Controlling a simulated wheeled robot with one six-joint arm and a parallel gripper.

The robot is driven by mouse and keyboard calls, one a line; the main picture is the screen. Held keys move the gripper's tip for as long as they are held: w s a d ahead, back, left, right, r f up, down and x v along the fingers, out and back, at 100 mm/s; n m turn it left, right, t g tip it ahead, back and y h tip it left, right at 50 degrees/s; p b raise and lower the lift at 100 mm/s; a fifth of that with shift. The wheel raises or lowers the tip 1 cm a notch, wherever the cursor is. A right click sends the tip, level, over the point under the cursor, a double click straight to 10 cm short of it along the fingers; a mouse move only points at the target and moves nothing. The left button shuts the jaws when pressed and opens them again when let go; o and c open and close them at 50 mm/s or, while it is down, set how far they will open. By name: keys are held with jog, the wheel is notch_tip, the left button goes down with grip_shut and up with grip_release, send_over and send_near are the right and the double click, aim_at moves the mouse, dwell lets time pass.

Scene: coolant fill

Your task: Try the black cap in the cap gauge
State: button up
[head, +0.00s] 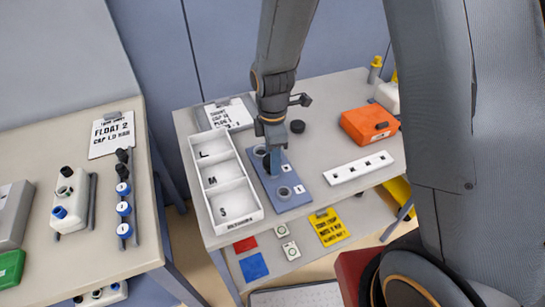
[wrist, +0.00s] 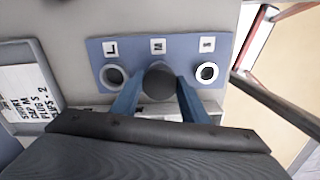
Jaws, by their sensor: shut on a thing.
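The cap gauge is a blue plate (head: 280,200) on the middle table, marked L, M and S; it also spans the top of the wrist view (wrist: 220,45). Its L ring (wrist: 113,75) and S ring (wrist: 207,72) are empty. My gripper (head: 273,164) points down over the plate's middle. In the wrist view its two blue fingers are shut on the black cap (wrist: 159,82). The cap is over the M place and hides it. I cannot tell whether the cap is seated in it or just above it.
A white tray (head: 238,183) with L, M and S compartments stands left of the gauge. A round black piece (head: 297,126), an orange box (head: 370,124) and a white strip with holes (head: 358,168) lie behind and right. A label card (head: 229,114) is at the back.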

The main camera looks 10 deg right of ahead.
jog(key=shift+f+b, duration=0.4)
jog(key=shift+f, duration=0.4)
jog(key=o, duration=1.2)
jog(key=shift+r+b, duration=0.95)
jog(key=shift+r, duration=2.95)
